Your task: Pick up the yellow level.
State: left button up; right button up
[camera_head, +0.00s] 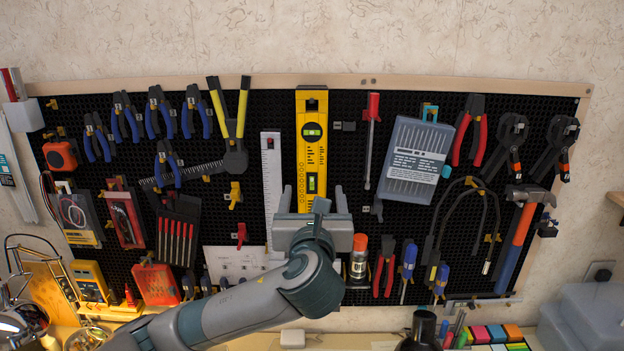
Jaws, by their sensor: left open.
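The yellow level (311,145) hangs upright near the middle of the black pegboard, with green vials at its upper and lower parts. My left gripper (312,200) is in front of the level's lower end, its two fingers pointing up. The fingers are apart, one on each side of the level as seen from the head. I cannot tell how far the gripper is from the board. The level's bottom end is hidden behind the gripper. My right gripper is not in view.
A white ruler (270,180) hangs close to the left of the level. A red screwdriver (371,140) and a grey drill-bit case (412,160) hang to the right. Several pliers and other tools fill the pegboard (340,100). Below is a cluttered bench.

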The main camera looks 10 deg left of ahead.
aim_at(312, 183)
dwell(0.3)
pick_arm(q)
jog(key=shift+w+a+r+p, duration=0.1)
jog(key=shift+w+p, duration=0.15)
jog(key=shift+p, duration=0.05)
jog(key=w+p, duration=0.1)
jog(key=w+a+p, duration=0.1)
jog(key=w, duration=0.1)
jog(key=shift+w, duration=0.25)
jog(key=shift+w+a+p, duration=0.1)
jog(key=shift+w+p, duration=0.2)
jog(key=shift+w, duration=0.15)
jog(key=c, duration=1.4)
